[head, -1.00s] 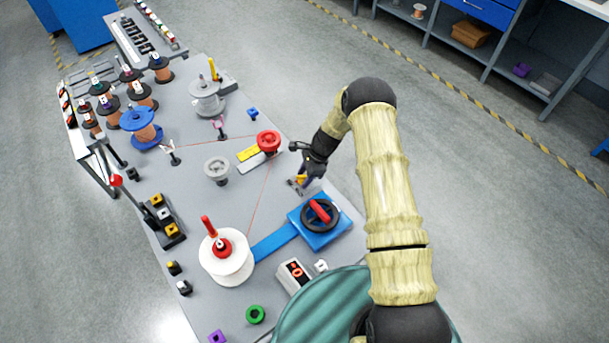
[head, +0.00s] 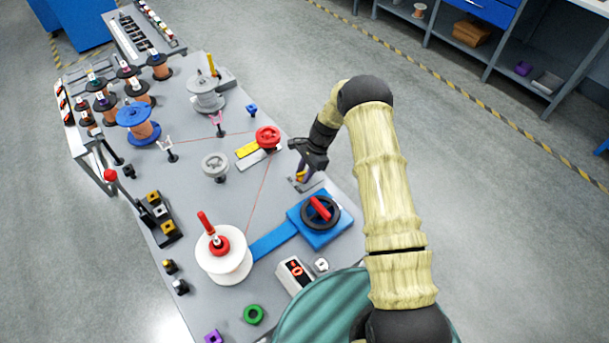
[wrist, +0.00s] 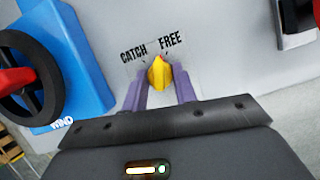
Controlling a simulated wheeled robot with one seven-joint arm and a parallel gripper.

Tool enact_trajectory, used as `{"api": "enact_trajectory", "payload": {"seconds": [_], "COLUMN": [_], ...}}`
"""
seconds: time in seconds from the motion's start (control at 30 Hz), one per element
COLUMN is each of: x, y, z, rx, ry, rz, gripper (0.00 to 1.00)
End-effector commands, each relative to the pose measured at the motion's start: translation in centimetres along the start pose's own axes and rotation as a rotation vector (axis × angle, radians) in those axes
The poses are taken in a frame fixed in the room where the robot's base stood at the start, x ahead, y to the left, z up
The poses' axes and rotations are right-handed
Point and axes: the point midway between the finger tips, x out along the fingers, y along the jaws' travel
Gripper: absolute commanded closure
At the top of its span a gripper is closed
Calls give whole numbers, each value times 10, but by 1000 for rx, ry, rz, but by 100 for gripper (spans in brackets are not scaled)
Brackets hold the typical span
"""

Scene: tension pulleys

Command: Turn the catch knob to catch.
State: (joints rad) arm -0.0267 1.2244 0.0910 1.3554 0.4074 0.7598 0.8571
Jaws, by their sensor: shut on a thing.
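The yellow catch knob (wrist: 158,74) sits on a pale plate printed CATCH on the left and FREE on the right in the wrist view. Its top end lies between the two words; I cannot tell an exact setting. My gripper (wrist: 160,90) is shut on the knob, with a purple finger on each side. In the head view my gripper (head: 303,174) is over the knob at the table's right edge, and its fingers hide most of the knob (head: 300,177).
A blue box with a black handwheel and red handle (head: 320,211) stands just nearer than the knob. A red pulley (head: 267,137) and a grey pulley (head: 215,165) stand to the left, with a red wire. A white spool (head: 223,258) is at the front.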

Motion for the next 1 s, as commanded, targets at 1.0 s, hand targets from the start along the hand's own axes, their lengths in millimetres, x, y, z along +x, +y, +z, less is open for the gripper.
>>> {"api": "enact_trajectory", "payload": {"seconds": [1.0], "x": [1], "y": [-6], "z": [2], "rx": [-801], "ry": [2], "rz": [330], "gripper": [95]}}
